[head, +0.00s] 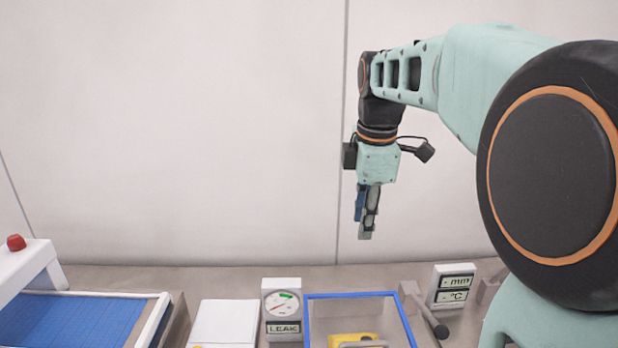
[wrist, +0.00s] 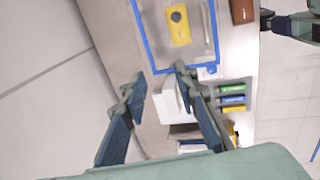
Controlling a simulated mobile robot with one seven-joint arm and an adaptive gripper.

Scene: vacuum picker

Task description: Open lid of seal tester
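The seal tester (head: 350,294) stands on the bench at the bottom centre of the head view. Its clear lid has a blue frame and looks shut. A yellow item (head: 346,338) shows through the lid, and a grey handle-like bar shows at the picture's lower edge. In the wrist view the blue frame (wrist: 146,45) is at the top, with the yellow item (wrist: 179,26) inside it. My gripper (head: 366,226) hangs pointing down, well above the bench and apart from the tester. In the wrist view its two fingers (wrist: 160,78) are spread with nothing held between them.
A gauge box marked LEAK (head: 282,309) stands left of the tester. A display with mm and °C (head: 450,287) and a dark-knobbed lever (head: 425,315) stand to its right. A white box (head: 223,323) and a blue conveyor (head: 65,319) are further left. The space above the bench is clear.

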